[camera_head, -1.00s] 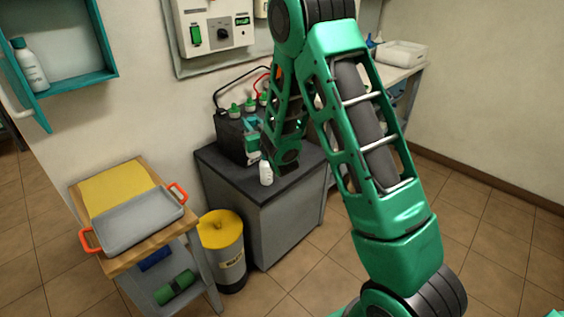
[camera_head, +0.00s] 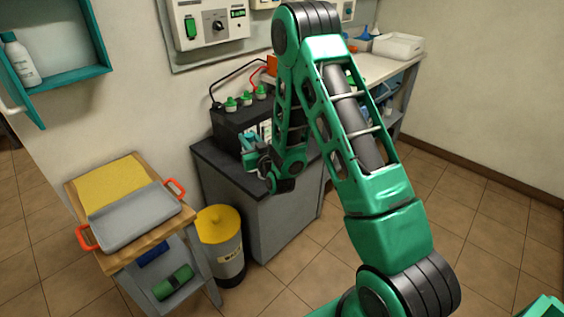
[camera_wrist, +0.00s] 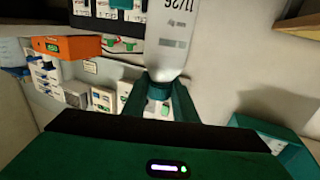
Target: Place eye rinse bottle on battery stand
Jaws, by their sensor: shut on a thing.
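My gripper (camera_wrist: 160,95) is shut on the neck of a pale translucent bottle (camera_wrist: 172,45) with printed marks reading 11/26; the body extends beyond the fingers. In the head view my gripper (camera_head: 254,155) is over the front of the battery stand (camera_head: 225,168), a grey cabinet with a dark top. My forearm and wrist hide part of the stand's top. The bottle cannot be made out clearly there, and whether it touches the stand cannot be told.
A black battery (camera_head: 232,120) with green caps and cables stands at the back of the stand. A yellow-lidded bin (camera_head: 222,245) and a cart with a grey tray (camera_head: 135,217) are to the left. A wall shelf (camera_head: 75,82) holds another white bottle (camera_head: 22,62).

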